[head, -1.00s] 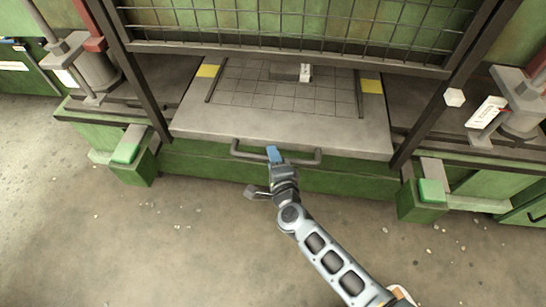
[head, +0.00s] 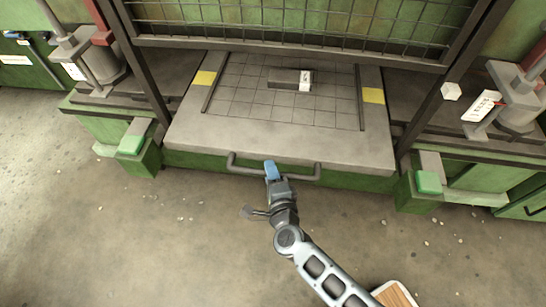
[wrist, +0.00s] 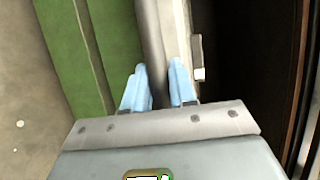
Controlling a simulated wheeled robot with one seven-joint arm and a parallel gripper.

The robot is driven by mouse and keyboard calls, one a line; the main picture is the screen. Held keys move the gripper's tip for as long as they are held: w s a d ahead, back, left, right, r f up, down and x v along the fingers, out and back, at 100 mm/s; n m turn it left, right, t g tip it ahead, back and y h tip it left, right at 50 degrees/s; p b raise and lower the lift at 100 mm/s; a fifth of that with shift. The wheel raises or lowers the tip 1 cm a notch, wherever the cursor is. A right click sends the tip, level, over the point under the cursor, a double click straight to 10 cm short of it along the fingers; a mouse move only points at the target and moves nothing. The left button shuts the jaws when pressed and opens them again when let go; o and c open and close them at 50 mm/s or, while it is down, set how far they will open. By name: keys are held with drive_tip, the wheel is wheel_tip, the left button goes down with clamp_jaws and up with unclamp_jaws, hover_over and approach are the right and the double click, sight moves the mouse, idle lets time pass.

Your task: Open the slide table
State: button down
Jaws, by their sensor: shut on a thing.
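The slide table (head: 235,133) is a grey slab with a gridded top, slid partly out toward me from under the mesh guard. A dark bar handle (head: 245,168) runs along its green front. My gripper (head: 271,170) is at the middle of the handle, its blue fingers shut on the bar. In the wrist view the two blue fingers (wrist: 159,88) stand on either side of the grey handle bar (wrist: 152,40). A grey block (head: 288,77) with a white label lies on the table's grid. The fingertips are partly hidden in the head view.
A mesh guard (head: 300,22) in a dark frame stands above the table's rear. Green-topped feet stand at left (head: 131,144) and right (head: 428,182).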

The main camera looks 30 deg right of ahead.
drive_tip(key=s+a+b, duration=0.1)
drive_tip(key=s+a, duration=0.9)
drive_tip(key=s, duration=0.5)
drive_tip(key=s+a+b, duration=0.2)
drive_tip(key=s+a, duration=0.9)
drive_tip(key=s, duration=0.3)
drive_tip(key=shift+s+a+b, duration=0.3)
drive_tip(key=shift+s, duration=0.05)
drive_tip(key=c, duration=1)
unclamp_jaws()
drive_tip(key=shift+w, duration=0.1)
